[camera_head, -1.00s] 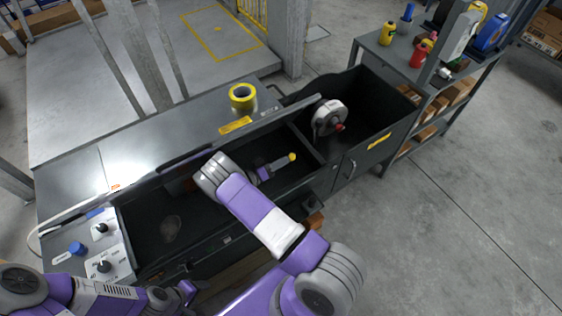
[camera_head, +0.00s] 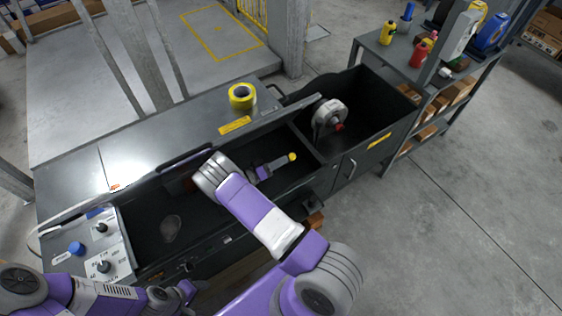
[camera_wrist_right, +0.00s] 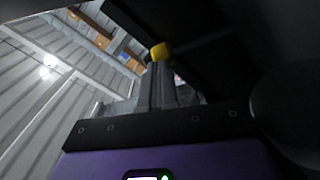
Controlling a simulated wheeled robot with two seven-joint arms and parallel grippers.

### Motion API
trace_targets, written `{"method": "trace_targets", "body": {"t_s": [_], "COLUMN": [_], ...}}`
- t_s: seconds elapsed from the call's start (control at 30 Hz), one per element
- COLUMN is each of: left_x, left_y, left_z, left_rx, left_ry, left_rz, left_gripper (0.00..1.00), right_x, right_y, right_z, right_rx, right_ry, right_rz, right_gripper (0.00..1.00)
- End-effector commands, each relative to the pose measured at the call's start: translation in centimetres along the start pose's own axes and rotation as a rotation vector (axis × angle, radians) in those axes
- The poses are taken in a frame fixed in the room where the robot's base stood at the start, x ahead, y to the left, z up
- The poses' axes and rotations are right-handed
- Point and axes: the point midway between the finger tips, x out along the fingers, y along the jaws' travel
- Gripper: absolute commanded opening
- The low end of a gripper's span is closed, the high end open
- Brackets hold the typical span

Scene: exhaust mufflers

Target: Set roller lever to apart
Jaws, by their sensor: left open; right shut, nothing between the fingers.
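A light control panel (camera_head: 118,254) at the left end of the dark bench carries two black levers, a rear one (camera_head: 101,228) and a front one (camera_head: 103,265). Their labels are too small to read, so I cannot tell which is the roller lever. My right gripper (camera_head: 287,159) is shut and empty over the dark trough, far to the right of the panel. Its yellow end also shows in the right wrist view (camera_wrist_right: 160,51). My left gripper (camera_head: 187,290) is low at the bottom edge, right of the panel, open, its fingers hardly visible.
A blue button (camera_head: 76,249) sits left of the levers. My right forearm crosses the trough (camera_head: 140,225). A yellow tape roll (camera_head: 242,97) stands on the bench top. A round grey machine part (camera_head: 329,117) stands at the right bin. A shelf with bottles is further right.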

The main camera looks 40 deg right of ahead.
Motion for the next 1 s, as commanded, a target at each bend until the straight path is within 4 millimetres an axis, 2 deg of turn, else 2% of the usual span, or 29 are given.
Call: {"method": "trace_targets", "body": {"t_s": [0.2, 0.4, 0.6, 0.8, 1.0], "left_x": [1.2, 0.2, 0.1, 0.0, 0.0], "left_y": [-0.5, -0.1, 0.0, 0.0, 0.0], "left_z": [-0.1, 0.0, 0.0, 0.0, 0.0], "left_rx": [0.000, 0.000, 0.000, 0.000, 0.000], "left_ry": [0.000, 0.000, 0.000, 0.000, 0.000], "left_rz": [0.000, 0.000, 0.000, 0.000, 0.000], "left_gripper": [0.56, 0.56, 0.56, 0.56, 0.56], "right_x": [-2.6, -7.4, -10.7, -12.0, -12.1], "right_y": [-0.1, 0.2, 0.1, 0.1, 0.1], "right_z": [-1.8, -1.8, -1.8, -1.7, -1.7], "right_rx": [0.005, 0.001, 0.001, 0.000, 0.000], "right_ry": [-0.002, -0.001, -0.002, -0.004, -0.004], "right_rz": [-0.001, 0.000, 0.001, 0.004, 0.004], "right_gripper": [0.00, 0.00, 0.00, 0.00, 0.00]}}
